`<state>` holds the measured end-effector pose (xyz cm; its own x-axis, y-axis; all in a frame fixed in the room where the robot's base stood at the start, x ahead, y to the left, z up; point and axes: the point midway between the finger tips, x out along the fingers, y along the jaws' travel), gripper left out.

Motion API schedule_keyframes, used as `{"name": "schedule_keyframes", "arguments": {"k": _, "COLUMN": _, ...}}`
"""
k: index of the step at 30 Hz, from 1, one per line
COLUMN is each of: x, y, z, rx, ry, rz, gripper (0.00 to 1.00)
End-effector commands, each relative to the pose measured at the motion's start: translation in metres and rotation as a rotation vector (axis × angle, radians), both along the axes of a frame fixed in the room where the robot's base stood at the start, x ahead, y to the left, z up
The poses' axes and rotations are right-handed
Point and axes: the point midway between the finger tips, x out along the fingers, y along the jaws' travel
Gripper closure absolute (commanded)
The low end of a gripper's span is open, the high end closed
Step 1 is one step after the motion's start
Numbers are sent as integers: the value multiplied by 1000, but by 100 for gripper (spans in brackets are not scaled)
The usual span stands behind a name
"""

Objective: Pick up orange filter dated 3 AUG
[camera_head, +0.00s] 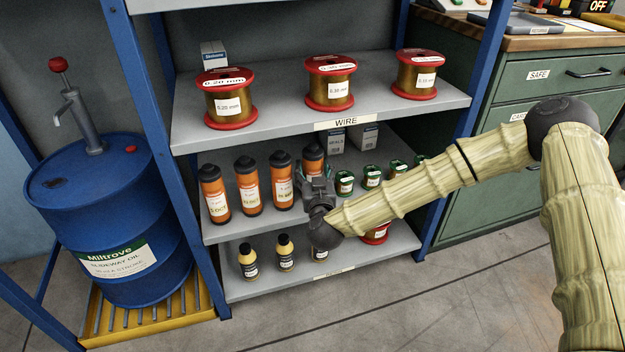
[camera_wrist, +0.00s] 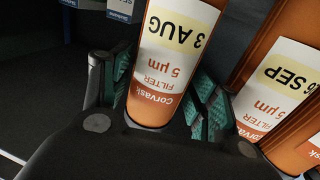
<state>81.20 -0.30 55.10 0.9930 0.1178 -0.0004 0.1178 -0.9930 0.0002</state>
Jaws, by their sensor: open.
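The orange filter dated 3 AUG (camera_wrist: 165,75) stands in the wrist view with its label upside down, between the two green-padded fingers of my open gripper (camera_wrist: 155,95). A dark gap shows on its left side; the right pad is very close, and I cannot tell whether it touches. In the head view this appears to be the rightmost orange filter (camera_head: 313,154), its lower part hidden behind my gripper (camera_head: 316,182). Another orange filter, dated 6 SEP (camera_wrist: 280,95), stands just outside the right finger in the wrist view.
Several more orange filters (camera_head: 248,186) stand in a row to the left on the middle shelf. Small green spools (camera_head: 371,177) stand to the right, with white boxes (camera_head: 364,135) behind. The upper shelf (camera_head: 275,108) with red wire spools is overhead. Small bottles (camera_head: 285,252) stand below.

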Motion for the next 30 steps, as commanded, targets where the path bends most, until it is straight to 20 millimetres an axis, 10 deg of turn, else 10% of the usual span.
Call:
{"name": "schedule_keyframes", "arguments": {"k": 11, "x": 12, "y": 1, "z": 1, "rx": 1, "ry": 0, "rz": 0, "gripper": 40}}
{"name": "schedule_keyframes", "arguments": {"k": 20, "x": 12, "y": 1, "z": 1, "rx": 1, "ry": 0, "rz": 0, "gripper": 89}}
{"name": "schedule_keyframes", "arguments": {"k": 30, "x": 12, "y": 2, "z": 7, "rx": 1, "ry": -2, "rz": 0, "gripper": 89}}
